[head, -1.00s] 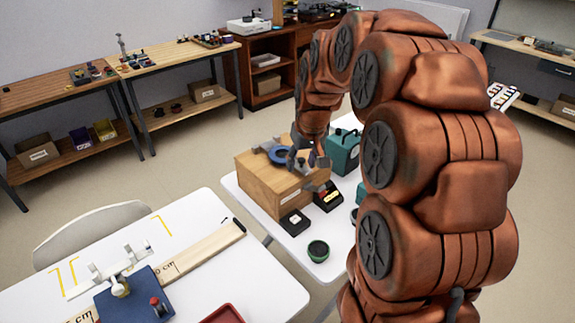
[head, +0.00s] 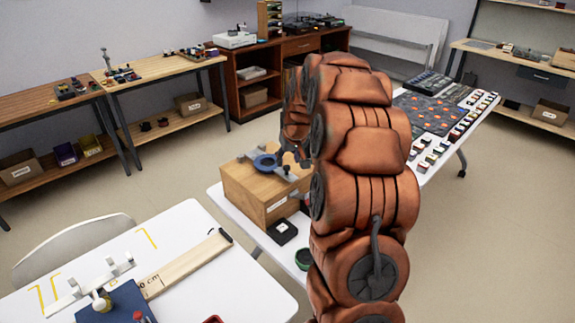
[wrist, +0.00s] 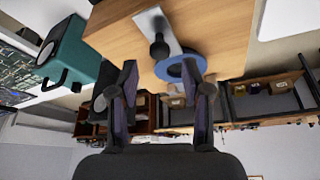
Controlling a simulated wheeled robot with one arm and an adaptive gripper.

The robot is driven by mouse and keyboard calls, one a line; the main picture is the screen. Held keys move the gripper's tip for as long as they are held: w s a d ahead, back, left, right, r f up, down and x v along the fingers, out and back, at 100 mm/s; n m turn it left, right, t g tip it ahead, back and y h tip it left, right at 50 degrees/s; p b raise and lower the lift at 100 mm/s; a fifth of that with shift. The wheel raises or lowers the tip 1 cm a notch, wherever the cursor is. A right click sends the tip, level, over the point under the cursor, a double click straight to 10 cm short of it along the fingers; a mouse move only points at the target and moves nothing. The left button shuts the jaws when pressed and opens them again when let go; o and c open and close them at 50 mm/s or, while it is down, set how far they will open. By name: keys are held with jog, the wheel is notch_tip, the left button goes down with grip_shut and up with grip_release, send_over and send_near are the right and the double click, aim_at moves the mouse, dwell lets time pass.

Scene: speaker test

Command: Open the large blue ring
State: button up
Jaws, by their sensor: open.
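The large blue ring (head: 265,161) sits on top of the wooden box (head: 240,190) on the white middle table. In the wrist view the blue ring (wrist: 171,69) lies by a silver plate with a black knob (wrist: 159,49). My gripper (head: 292,160) is at the box's top right in the head view, partly hidden by my arm. In the wrist view my gripper (wrist: 162,72) is open, with its two fingers apart and the ring showing between and beyond their tips. I cannot tell whether a finger touches the ring.
A teal case (wrist: 72,58) stands beside the wooden box. A small black box (head: 282,231) and a green round container (head: 304,258) are on the table in front. A nearer white table (head: 215,275) holds a wooden ruler (head: 185,264). A far right table carries many small items.

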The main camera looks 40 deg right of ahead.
aim_at(287, 166)
jog(key=shift+p+x, duration=0.7)
jog(key=shift+x, duration=1.85)
grip_shut()
jog(key=shift+d+r, duration=0.1)
